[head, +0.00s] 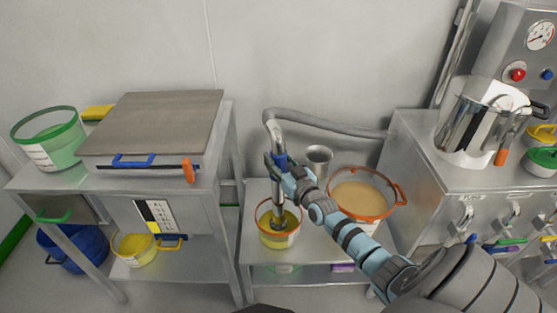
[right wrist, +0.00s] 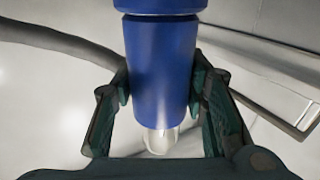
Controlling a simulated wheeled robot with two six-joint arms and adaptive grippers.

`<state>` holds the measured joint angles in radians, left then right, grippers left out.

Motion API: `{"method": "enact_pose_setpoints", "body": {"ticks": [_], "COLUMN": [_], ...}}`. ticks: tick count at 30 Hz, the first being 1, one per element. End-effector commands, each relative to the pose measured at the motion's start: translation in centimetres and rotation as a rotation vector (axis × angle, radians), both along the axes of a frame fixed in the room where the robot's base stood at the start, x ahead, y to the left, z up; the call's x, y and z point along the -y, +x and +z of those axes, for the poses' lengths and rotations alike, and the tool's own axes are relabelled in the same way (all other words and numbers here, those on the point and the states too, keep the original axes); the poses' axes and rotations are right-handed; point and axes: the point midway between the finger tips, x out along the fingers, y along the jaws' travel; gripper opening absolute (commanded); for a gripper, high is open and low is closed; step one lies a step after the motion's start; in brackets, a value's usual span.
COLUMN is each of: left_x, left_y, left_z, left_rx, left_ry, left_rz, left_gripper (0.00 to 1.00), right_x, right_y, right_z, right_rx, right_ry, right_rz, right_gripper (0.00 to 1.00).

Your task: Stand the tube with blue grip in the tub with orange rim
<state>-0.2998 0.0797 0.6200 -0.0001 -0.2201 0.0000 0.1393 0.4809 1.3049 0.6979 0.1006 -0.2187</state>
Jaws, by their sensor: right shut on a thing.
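The tube with blue grip is a bent metal pipe (head: 275,130) on a grey hose. Its blue grip (right wrist: 160,70) fills the middle of the right wrist view. My right gripper (head: 280,162) is shut on the blue grip, with a finger on each side. The tube hangs about upright, and its lower end shows over the opening of a small tub with yellow in it (head: 279,241). I cannot tell how deep it reaches. The wider tub with orange rim (head: 398,192) holds beige powder and stands to the right. The small tub's rim also looks orange. My left gripper is not in view.
A metal cup (head: 319,158) stands behind the tubs on the low steel table (head: 327,246). The grey hose (head: 335,126) runs right to the steel cabinet (head: 420,150). A shelf unit (head: 215,150) with a green-rimmed tub (head: 58,153) stands left.

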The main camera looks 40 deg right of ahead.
Motion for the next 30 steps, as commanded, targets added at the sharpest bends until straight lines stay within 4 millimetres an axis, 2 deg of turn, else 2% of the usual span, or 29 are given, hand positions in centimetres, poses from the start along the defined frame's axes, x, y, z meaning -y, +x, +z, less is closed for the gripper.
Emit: {"method": "enact_pose_setpoints", "body": {"ticks": [3,11,12,16,26,30], "left_x": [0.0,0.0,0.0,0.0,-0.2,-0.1], "left_y": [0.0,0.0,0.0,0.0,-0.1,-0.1], "left_z": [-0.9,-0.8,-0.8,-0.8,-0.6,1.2], "left_rx": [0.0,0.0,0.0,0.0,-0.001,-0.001], "left_ry": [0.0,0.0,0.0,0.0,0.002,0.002], "left_rz": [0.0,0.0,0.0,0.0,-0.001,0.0], "left_gripper": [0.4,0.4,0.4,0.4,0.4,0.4], "right_x": [0.0,0.0,0.0,0.0,0.0,0.0], "right_y": [0.0,0.0,0.0,0.0,0.0,0.0], "right_z": [-0.8,-0.7,-0.7,-0.7,-0.7,1.1], "right_rx": [0.004,0.003,0.003,0.003,-0.002,-0.001], "right_ry": [-0.001,0.0,0.0,0.0,0.0,0.0], "right_rz": [0.0,0.0,0.0,0.0,0.0,0.0], "right_gripper": [0.0,0.0,0.41,0.62,0.63,0.63]}}
